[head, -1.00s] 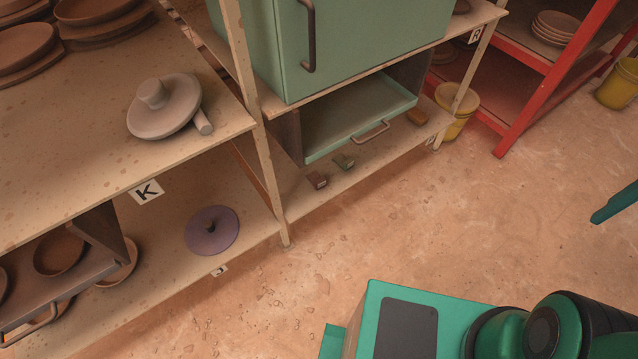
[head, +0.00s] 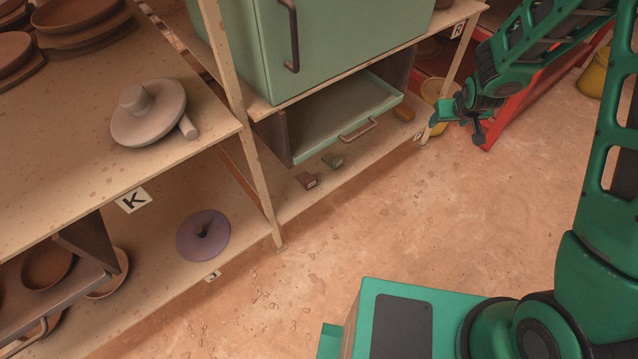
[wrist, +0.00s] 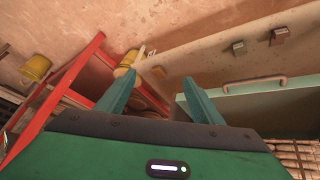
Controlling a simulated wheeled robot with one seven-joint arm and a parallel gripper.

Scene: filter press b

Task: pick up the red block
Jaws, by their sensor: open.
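The red block (head: 307,180) is small and dark reddish-brown. It sits on the lower shelf near its front edge, below the open green drawer. In the wrist view the red block (wrist: 279,37) is at the upper right. A small green block (head: 333,160) sits beside it to the right, also seen in the wrist view (wrist: 239,48). My gripper (head: 455,127) is open and empty, near the right end of that shelf, well apart from the red block. In the wrist view its two fingers (wrist: 160,78) are spread.
The pulled-out drawer (head: 345,122) overhangs the shelf behind the blocks. An orange-brown block (head: 404,113) lies near the shelf's right end. A shelf post (head: 235,110) stands left of them. A yellow bucket (head: 437,92) and red rack (head: 515,105) are near my gripper. The floor in front is clear.

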